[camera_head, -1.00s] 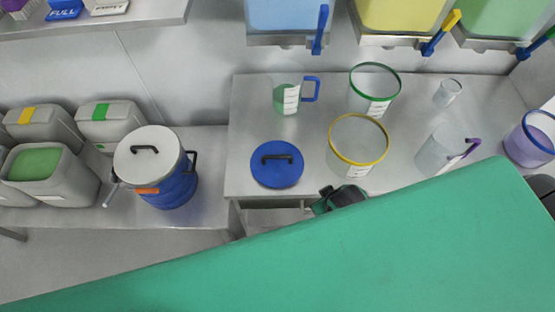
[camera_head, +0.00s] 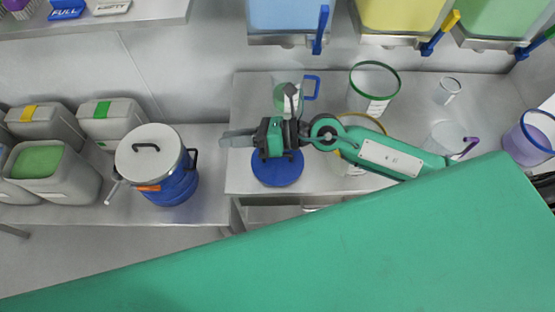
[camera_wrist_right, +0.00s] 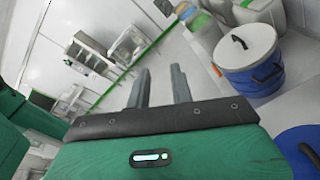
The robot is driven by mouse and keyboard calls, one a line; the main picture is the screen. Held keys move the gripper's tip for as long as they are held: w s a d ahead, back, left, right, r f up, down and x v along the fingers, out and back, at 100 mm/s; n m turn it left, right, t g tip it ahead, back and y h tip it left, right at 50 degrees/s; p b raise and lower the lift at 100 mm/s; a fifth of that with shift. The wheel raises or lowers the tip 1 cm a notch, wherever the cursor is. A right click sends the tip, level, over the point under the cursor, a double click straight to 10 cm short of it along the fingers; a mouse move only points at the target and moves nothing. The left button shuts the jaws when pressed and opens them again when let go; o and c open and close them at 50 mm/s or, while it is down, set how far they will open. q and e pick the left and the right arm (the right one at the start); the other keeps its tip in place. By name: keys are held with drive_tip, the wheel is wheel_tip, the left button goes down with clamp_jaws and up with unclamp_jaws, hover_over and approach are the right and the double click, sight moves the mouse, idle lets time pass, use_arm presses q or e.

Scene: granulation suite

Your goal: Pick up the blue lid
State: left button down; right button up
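The blue lid (camera_head: 278,174) lies flat on the steel table, near its left front corner. In the head view my right gripper hides its black handle and upper part. In the right wrist view the lid (camera_wrist_right: 292,150) and part of its handle show at the lower right edge. My right gripper (camera_head: 228,139) is above the lid, its fingers pointing left past the lid. In the right wrist view the fingers (camera_wrist_right: 159,82) stand apart with nothing between them. My left gripper is not in view.
A blue drum with a grey-white lid (camera_head: 148,150) stands left of the table. A jug with a blue handle (camera_head: 311,88), a green-rimmed container (camera_head: 374,85) and a yellow-rimmed container (camera_head: 350,168) stand near my right arm. Hoppers (camera_head: 288,15) hang above the back edge.

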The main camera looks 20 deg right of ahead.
drive_tip(key=d+f+n+g+h, duration=0.2)
drive_tip(key=d+f+n+h, duration=0.3)
drive_tip(key=f, duration=0.2)
drive_tip(key=n+h, duration=0.3)
drive_tip(key=h, duration=0.4)
approach(285, 156)
drive_tip(key=p+x, duration=0.1)
drive_tip(key=x, duration=0.1)
drive_tip(key=p+x, duration=0.1)
drive_tip(key=a+p+x, duration=0.1)
drive_tip(key=x, duration=0.1)
drive_tip(key=shift+w, duration=0.5)
drive_tip(key=shift+a+f+m+p, duration=0.3)
drive_tip(key=shift+f+p, duration=0.15)
drive_tip(key=shift+p, duration=0.2)
drive_tip(key=p+x, duration=0.1)
drive_tip(key=x, duration=0.2)
drive_tip(key=shift+d+p, duration=0.1)
drive_tip(key=shift+p, duration=0.2)
drive_tip(key=shift+w+f, duration=0.2)
drive_tip(key=shift+f, duration=0.45)
drive_tip(key=shift+c, duration=0.2)
clamp_jaws()
